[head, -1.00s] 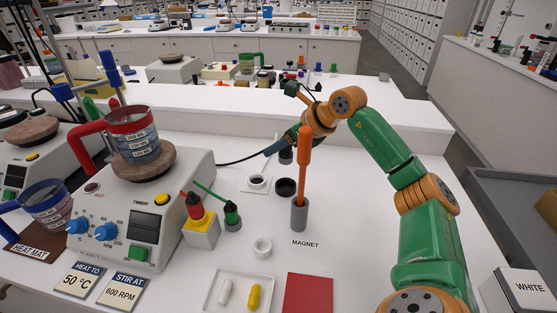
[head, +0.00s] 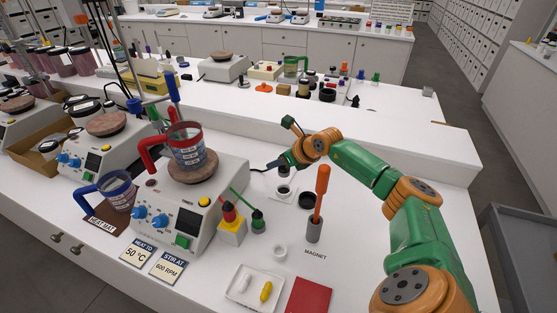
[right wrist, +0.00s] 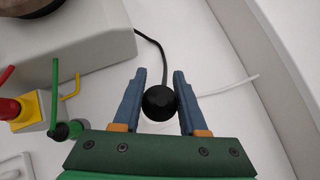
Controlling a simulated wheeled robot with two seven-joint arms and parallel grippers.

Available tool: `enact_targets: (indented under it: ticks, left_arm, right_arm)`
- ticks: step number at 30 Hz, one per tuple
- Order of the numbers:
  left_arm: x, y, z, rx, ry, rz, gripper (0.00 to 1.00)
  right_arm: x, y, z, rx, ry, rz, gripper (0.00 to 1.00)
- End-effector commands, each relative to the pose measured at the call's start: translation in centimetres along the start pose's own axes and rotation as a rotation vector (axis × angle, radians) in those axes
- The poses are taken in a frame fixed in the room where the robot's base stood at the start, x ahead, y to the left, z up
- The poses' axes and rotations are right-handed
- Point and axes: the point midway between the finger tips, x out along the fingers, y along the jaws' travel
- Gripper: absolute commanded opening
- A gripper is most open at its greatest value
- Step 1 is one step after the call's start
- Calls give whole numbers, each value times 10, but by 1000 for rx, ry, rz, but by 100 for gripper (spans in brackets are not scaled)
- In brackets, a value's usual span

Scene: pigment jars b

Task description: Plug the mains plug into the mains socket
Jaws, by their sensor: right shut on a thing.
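My right gripper (head: 281,163) is low over the bench, right of the hotplate stirrer (head: 205,190). In the right wrist view, my right gripper (right wrist: 160,95) is shut on a round black thing that I take to be the mains plug (right wrist: 158,103). A black cable (right wrist: 152,40) runs from behind it towards the stirrer. In the head view the plug is too small to make out. The mains socket cannot be told for certain. A white square with a dark round middle (head: 285,190) lies just in front of the gripper. My left gripper is not in view.
An orange-handled magnet rod (head: 320,195) stands upright in a grey holder near my right forearm. A white cord (right wrist: 228,88) lies right of the plug.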

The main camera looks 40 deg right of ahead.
Motion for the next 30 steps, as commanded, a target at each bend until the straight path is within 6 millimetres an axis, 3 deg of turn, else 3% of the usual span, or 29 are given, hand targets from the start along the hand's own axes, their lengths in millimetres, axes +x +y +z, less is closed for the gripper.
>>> enact_targets:
  ticks: [11,30]
  left_arm:
    - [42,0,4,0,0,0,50]
    - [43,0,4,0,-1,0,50]
  right_arm:
    - [34,0,-35,0,0,0,0]
    - [35,0,-35,0,0,0,0]
